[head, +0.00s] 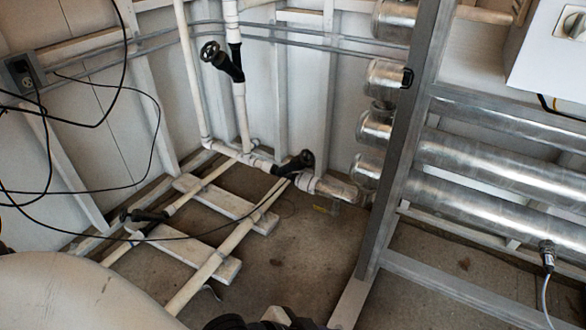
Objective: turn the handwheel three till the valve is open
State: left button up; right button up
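Three dark handwheels show in the head view, and none has a number that I can read. One handwheel (208,51) is on a black valve on the upright white pipe at the upper left. Another handwheel (306,160) is on a black valve low in the middle, near the metal tubes. A third handwheel (125,216) is on a black valve on the low pipe at the left. I cannot tell from their looks how far any valve is open. Neither gripper can be made out. Dark parts are cut off at the bottom edge, and I cannot tell what they are.
A grey metal frame (403,150) with shiny tubes (500,160) stands at the right. Black cables (100,188) hang across the left. A large pale rounded body (70,295) fills the lower left. The concrete floor (300,245) is clear in the middle.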

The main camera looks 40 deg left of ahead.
aim_at(305, 160)
jog(key=k, duration=0.95)
jog(key=u, duration=0.65)
jog(key=i, duration=1.7)
jog(key=z, duration=1)
